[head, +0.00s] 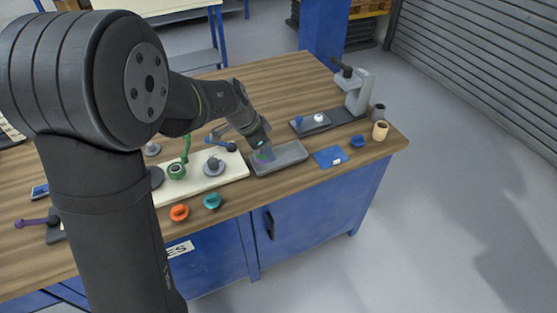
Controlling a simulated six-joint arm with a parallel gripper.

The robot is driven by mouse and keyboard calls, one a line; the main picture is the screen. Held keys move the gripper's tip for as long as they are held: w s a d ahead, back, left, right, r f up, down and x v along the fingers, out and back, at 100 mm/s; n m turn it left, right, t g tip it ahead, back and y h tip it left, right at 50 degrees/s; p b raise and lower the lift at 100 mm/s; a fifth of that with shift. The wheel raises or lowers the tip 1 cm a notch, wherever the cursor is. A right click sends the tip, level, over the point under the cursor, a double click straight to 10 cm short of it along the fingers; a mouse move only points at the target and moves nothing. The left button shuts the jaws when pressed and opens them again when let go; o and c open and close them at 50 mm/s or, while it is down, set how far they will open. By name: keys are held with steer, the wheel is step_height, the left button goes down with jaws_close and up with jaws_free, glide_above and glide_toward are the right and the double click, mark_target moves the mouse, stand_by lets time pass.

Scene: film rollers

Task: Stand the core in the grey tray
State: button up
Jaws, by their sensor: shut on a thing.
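The grey tray (291,158) is a shallow rectangle near the front edge of the wooden bench, in the middle of the head view.
A cream board (233,172) with a green-handled part (177,171) and a grey roller part (213,167) lies left of the tray. Orange (179,212) and teal (212,201) rings lie in front. Right are a blue mat (330,157), a tan cylinder (380,131) and a grey stand (358,92).

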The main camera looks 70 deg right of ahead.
steer(key=s+d+m+y, duration=0.2)
steer(key=s+m+y, duration=0.5)
steer(key=m, duration=1.1)
glide_above(267, 166)
steer(key=shift+h, duration=0.3)
step_height(267, 166, down, 7)
steer(key=shift+f, duration=2.2)
steer(key=o, duration=0.6)
steer(key=shift+f, duration=0.15)
steer(key=shift+o, duration=0.5)
